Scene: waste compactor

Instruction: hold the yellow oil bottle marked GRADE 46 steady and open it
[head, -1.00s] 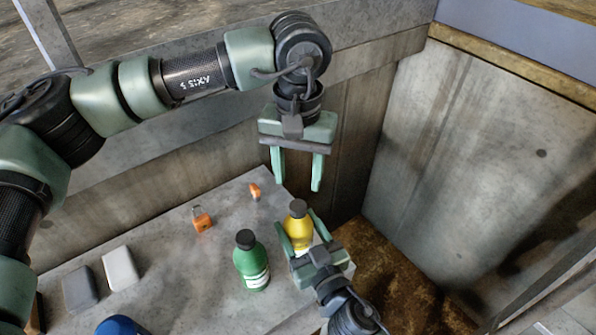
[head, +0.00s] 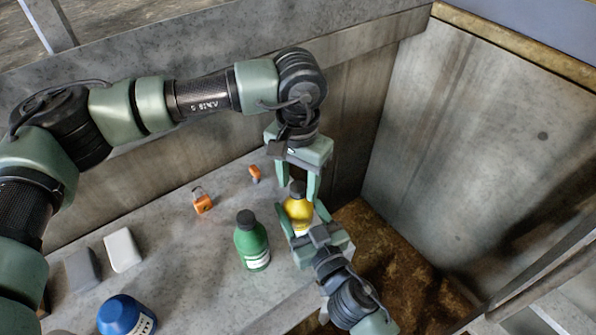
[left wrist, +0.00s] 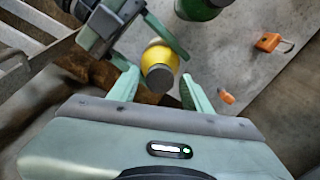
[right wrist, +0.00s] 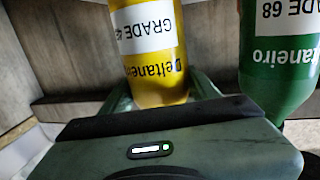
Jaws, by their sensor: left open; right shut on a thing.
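The yellow oil bottle (head: 299,213) with a dark cap stands upright on the concrete ledge. Its GRADE label, with the number partly hidden, shows in the right wrist view (right wrist: 143,30). My right gripper (head: 300,222) is shut on the bottle's body, coming from the front. My left gripper (head: 297,188) points down above the bottle, open, with its fingers on either side of the dark cap (head: 297,188). In the left wrist view the cap (left wrist: 160,77) lies between the open fingertips (left wrist: 160,85), and I see no contact.
A green bottle (head: 251,243) marked GRADE 68 stands just left of the yellow one. A rusty pit (head: 385,265) drops off to the right.

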